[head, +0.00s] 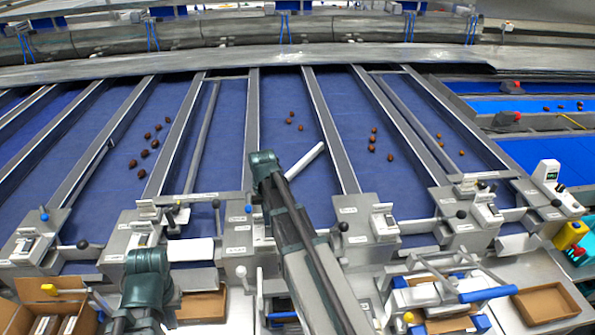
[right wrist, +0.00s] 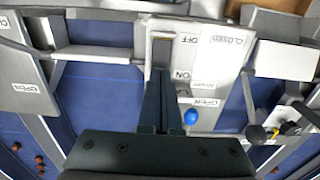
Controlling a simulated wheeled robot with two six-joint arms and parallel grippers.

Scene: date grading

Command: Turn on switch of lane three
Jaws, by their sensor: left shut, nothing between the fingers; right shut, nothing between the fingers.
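In the right wrist view a grey control panel (right wrist: 218,60) carries a switch slot (right wrist: 163,46) between OFF and ON labels. My right gripper (right wrist: 160,78) is shut and empty, its dark fingers over this panel with the tips close to the slot. I cannot tell whether they touch the switch, and no lane number is readable. In the head view my right arm reaches over the middle lanes and hides its fingertips. My left gripper (head: 148,285) is at the lower left, shut and empty, near the front edge of the panels.
A blue knob (right wrist: 190,116) stands beside the right fingers. Blue lanes with grey dividers hold scattered dates (head: 145,154). Other switch panels (head: 384,226) and black-knobbed levers line the front. Cardboard boxes (head: 545,302) sit below, and a white bar (head: 304,160) lies beside my right arm.

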